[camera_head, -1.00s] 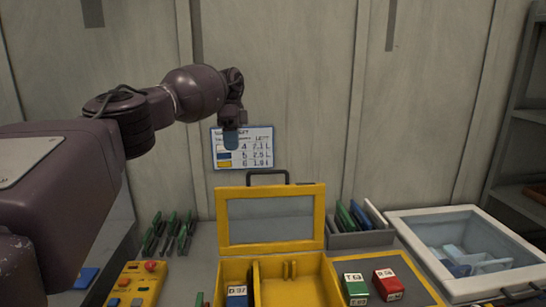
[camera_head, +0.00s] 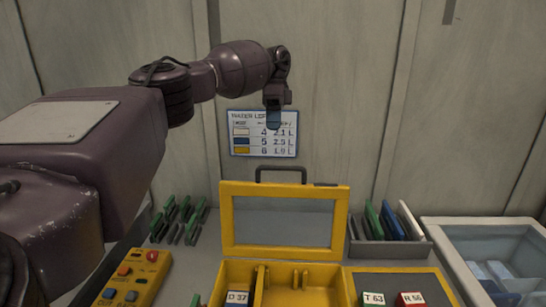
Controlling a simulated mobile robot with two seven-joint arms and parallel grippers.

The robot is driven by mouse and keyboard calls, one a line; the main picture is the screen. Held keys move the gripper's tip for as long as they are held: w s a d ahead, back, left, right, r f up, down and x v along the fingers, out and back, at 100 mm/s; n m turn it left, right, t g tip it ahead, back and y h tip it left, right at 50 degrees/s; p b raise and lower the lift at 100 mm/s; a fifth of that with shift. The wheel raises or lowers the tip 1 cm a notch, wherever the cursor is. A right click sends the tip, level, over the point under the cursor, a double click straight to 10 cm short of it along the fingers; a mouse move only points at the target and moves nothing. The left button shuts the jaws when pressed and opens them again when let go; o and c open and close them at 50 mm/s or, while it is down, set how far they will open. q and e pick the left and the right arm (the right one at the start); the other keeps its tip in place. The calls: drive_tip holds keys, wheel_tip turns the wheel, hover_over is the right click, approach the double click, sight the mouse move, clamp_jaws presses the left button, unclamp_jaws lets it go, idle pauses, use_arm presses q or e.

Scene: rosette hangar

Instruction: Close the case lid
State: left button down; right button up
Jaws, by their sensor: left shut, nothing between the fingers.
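The yellow case (camera_head: 300,290) stands on the bench at the bottom middle. Its lid (camera_head: 228,222) is open and upright at the back, a yellow frame around a grey see-through panel, with a dark handle (camera_head: 281,170) on its top edge. A block marked D 37 (camera_head: 237,298) sits in the left compartment of the case. My left gripper (camera_head: 274,119) points down in front of the wall chart, above the lid and its handle, apart from them in the picture. It is shut and empty. My right gripper is not in view.
A yellow button box (camera_head: 137,279) and several green clips (camera_head: 180,220) are to the left. A grey rack (camera_head: 390,249) with coloured plates stands right of the lid. Blocks T 63 (camera_head: 373,299) and R 56 (camera_head: 410,299) lie right of the case. A white-rimmed bin (camera_head: 448,240) is far right.

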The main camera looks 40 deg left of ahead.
use_arm(q)
drive_tip(key=s+d+f+p, duration=0.1)
drive_tip(key=s+d+f, duration=0.2)
drive_tip(key=s+f, duration=0.2)
drive_tip(key=shift+p+x, duration=0.3)
drive_tip(key=shift+x, duration=0.85)
